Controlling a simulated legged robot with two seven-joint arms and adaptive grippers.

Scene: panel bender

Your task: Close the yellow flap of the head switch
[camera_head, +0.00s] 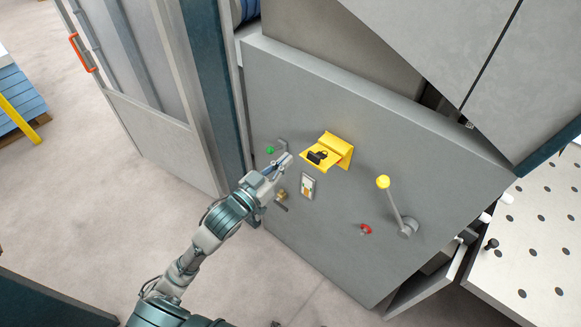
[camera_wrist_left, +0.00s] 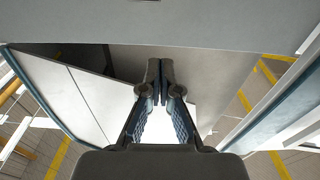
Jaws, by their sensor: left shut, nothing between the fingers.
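The yellow flap (camera_head: 340,148) is on the grey front panel of the machine in the head view. It stands out from the panel, open, with a black switch part (camera_head: 317,157) showing at its lower left. My left gripper (camera_head: 287,158) is just left of the flap, close to its left edge; I cannot tell if it touches. The left wrist view shows its two fingers (camera_wrist_left: 160,72) shut together with nothing between them. The flap cannot be made out in the wrist view. My right gripper is not in view.
Around the flap on the grey panel (camera_head: 300,90) are a green knob (camera_head: 270,150), a small plate with a switch (camera_head: 308,186), a red knob (camera_head: 366,229) and a lever with a yellow ball (camera_head: 383,182). A perforated table (camera_head: 540,235) stands at the right.

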